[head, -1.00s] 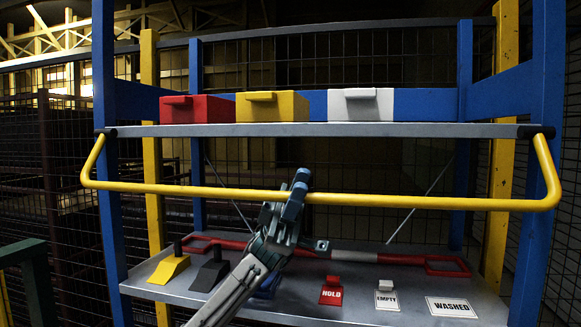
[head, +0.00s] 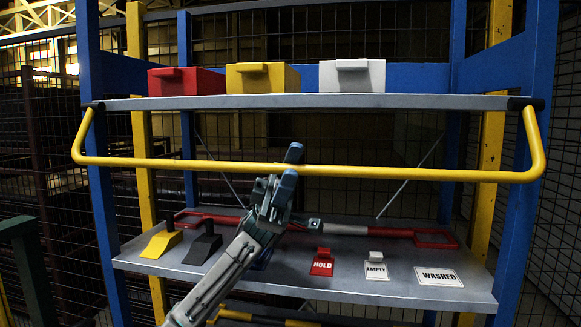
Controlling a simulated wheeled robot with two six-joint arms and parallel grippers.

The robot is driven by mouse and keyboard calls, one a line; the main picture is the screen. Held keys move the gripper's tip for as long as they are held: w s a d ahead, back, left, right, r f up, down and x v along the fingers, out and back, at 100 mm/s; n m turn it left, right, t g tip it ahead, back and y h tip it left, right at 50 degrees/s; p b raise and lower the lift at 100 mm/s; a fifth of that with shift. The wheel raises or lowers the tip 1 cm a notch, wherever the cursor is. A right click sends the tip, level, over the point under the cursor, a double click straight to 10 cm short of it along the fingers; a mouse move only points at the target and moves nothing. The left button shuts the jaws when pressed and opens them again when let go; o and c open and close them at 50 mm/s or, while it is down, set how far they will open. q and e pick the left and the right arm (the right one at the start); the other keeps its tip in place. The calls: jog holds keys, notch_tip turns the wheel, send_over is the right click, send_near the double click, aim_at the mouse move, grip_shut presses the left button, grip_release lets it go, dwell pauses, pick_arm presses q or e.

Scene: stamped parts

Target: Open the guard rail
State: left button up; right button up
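The guard rail (head: 400,173) is a yellow bar across the front of the rack, below the upper shelf. Its bent ends rise to black pivots at the shelf's two front corners. My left gripper (head: 290,168) comes up from below and is on the rail near its middle. One blue fingertip shows above the bar and the other below, with the bar between them and little gap visible. The fingers hide a short piece of the bar. My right gripper is not in view.
The upper shelf (head: 420,102) holds a red bin (head: 190,85), a yellow bin (head: 262,80) and a white bin (head: 352,78). The lower shelf (head: 205,277) carries wedges, a red-and-white bar (head: 400,233) and HOLD, EMPTY and WASHED signs. Blue posts (head: 523,215) flank the rack.

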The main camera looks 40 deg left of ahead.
pick_arm(q)
jog(key=shift+s+d+r, duration=0.1)
jog(key=shift+s+r, duration=0.05)
jog(key=shift+r, duration=0.05)
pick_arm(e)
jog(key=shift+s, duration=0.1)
pick_arm(q)
jog(key=shift+r, duration=0.1)
